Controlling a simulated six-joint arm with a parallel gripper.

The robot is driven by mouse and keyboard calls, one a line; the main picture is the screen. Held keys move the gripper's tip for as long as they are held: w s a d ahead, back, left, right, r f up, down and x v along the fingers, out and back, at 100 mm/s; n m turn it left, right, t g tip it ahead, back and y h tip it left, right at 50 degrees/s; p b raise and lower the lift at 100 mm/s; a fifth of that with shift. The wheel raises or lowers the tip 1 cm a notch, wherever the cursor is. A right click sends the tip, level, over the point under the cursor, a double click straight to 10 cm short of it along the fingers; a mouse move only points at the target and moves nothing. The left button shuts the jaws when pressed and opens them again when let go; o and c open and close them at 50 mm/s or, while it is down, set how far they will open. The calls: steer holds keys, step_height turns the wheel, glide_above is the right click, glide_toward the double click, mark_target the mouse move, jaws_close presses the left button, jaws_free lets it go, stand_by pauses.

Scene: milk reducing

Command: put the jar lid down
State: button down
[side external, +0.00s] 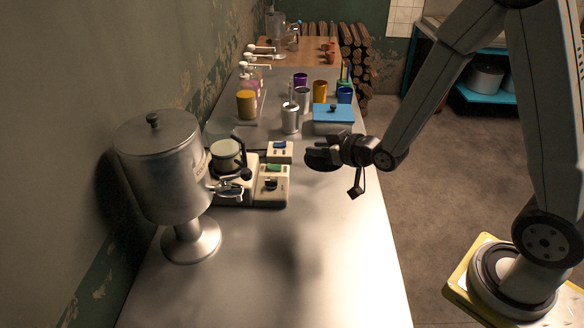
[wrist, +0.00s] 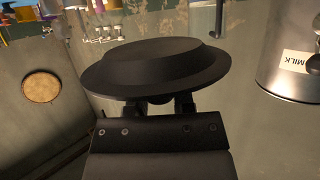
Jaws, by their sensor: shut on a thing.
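The jar lid (wrist: 155,62) is a black, wide-brimmed disc that fills the upper middle of the wrist view. My gripper (wrist: 170,106) is shut on it from below in that view, at its small knob, which is mostly hidden. In the side view my gripper (side external: 345,150) holds the dark lid (side external: 318,158) above the right part of the steel counter (side external: 325,235), to the right of the cream appliance. The lid appears clear of the surfaces around it. I cannot tell which vessel is the lid's jar.
A steel milk urn (side external: 165,165) stands at the left; it also shows in the wrist view (wrist: 285,45). A small pot (side external: 228,153) sits on the cream appliance (side external: 265,190). A blue-lidded box (side external: 333,115), metal jug (side external: 291,120) and cups stand behind. The front counter is clear.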

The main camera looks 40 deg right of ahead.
steer(key=shift+d+f+n+y, duration=0.65)
steer(key=shift+f+n+y, duration=0.15)
steer(key=shift+n+y, duration=0.15)
steer(key=shift+s+d+f+n+g+y, duration=0.3)
steer(key=shift+f+n+y, duration=0.25)
steer(key=shift+y, duration=0.1)
steer(key=shift+s+d+f+n+g+y, duration=0.3)
steer(key=shift+f+n+y, duration=0.2)
steer(key=shift+y, duration=0.1)
steer(key=s+d+f+n+g+y, duration=0.2)
steer(key=s+f+n+g+y, duration=0.2)
steer(key=s, duration=0.4)
steer(key=shift+s+d+f+n+y, duration=0.25)
steer(key=shift+f+n+y, duration=0.15)
steer(key=shift+n+y, duration=0.3)
steer(key=shift+f, duration=0.15)
glide_above(355, 220)
steer(key=shift+f, duration=2.05)
steer(key=shift+f, duration=1.8)
steer(key=shift+f, duration=0.15)
